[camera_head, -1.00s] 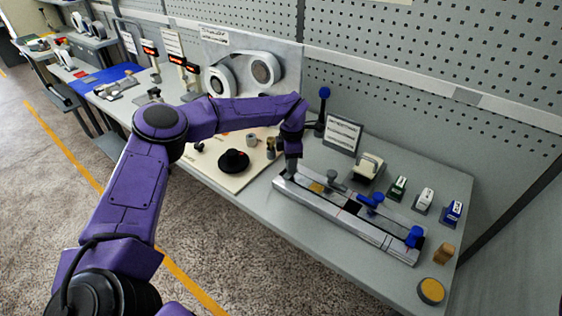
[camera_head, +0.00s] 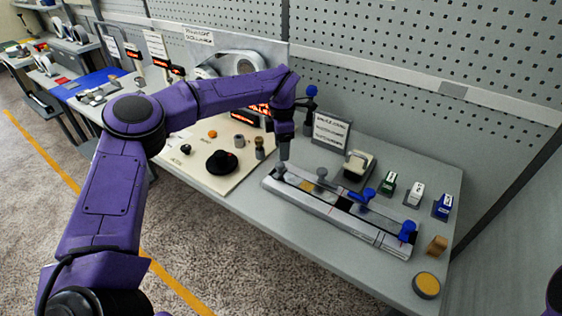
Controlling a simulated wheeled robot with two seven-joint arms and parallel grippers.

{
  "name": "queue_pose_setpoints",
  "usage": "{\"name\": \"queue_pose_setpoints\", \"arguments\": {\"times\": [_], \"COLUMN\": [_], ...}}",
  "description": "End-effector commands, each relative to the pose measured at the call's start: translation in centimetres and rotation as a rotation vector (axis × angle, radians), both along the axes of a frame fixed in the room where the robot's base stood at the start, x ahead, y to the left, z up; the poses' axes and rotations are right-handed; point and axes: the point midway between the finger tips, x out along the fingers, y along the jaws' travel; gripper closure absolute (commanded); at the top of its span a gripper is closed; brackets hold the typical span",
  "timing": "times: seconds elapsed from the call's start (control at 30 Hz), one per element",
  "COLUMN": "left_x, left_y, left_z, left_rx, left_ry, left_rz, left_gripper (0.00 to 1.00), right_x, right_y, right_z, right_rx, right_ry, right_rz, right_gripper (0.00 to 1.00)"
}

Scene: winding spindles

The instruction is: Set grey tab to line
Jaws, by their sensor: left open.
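A long grey rail fixture (camera_head: 330,213) lies along the front of the bench. A small grey tab (camera_head: 321,173) stands on its left part, right of a yellowish patch. Blue knobs stand on the rail, one near the middle (camera_head: 362,195) and one at the right end (camera_head: 407,231). A thin red mark shows on the front strip; which line the task means I cannot tell. My left gripper (camera_head: 284,154) points down over the rail's left end, left of the grey tab and apart from it. It is open and looks empty; its fingers are small. My right gripper is out of view.
Behind the rail stand a sign (camera_head: 330,131), a cream-topped device (camera_head: 357,166) and green, white and blue stampers. A wooden block (camera_head: 436,246) and a yellow-topped disc (camera_head: 427,285) lie at right. A cream board (camera_head: 196,172) with a black knob is at left.

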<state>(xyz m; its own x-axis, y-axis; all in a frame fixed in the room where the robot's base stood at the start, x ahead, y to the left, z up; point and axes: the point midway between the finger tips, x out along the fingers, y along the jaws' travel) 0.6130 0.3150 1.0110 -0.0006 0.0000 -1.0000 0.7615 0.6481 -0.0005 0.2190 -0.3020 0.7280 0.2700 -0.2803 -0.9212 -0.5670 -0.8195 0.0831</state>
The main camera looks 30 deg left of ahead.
Motion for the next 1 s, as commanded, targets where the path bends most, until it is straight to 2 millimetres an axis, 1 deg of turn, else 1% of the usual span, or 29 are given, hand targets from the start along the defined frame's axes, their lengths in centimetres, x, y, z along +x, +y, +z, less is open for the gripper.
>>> {"name": "queue_pose_setpoints", "arguments": {"times": [0.03, 0.1, 0.23, 0.37, 0.77, 0.87, 0.9, 1.0], "left_x": [0.1, 0.1, 0.0, 0.0, 0.0, 0.0, 0.0, 0.0], "left_y": [0.0, -0.1, -0.1, -0.1, -0.1, -0.1, -0.1, -0.1], "left_z": [0.9, 2.3, 3.8, 4.2, 4.2, 5.7, 6.8, 8.9], "left_rx": [0.0, 0.001, 0.001, 0.0, 0.0, 0.0, 0.0, 0.0], "left_ry": [-0.004, -0.003, -0.001, 0.003, 0.001, 0.001, 0.0, 0.001], "left_rz": [0.001, 0.0, -0.002, -0.001, -0.001, -0.001, -0.001, -0.001], "left_gripper": [0.41, 0.41, 0.41, 0.41, 0.41, 0.41, 0.41, 0.41], "right_x": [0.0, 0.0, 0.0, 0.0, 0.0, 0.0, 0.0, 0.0], "right_y": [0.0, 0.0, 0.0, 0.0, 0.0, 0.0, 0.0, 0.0], "right_z": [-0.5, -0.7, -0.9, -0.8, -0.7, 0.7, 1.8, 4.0], "right_rx": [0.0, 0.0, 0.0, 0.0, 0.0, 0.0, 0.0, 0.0], "right_ry": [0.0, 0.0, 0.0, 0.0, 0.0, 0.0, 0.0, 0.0], "right_rz": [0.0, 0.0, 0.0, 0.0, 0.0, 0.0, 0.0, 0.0], "right_gripper": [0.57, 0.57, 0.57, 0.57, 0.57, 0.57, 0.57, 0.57]}}
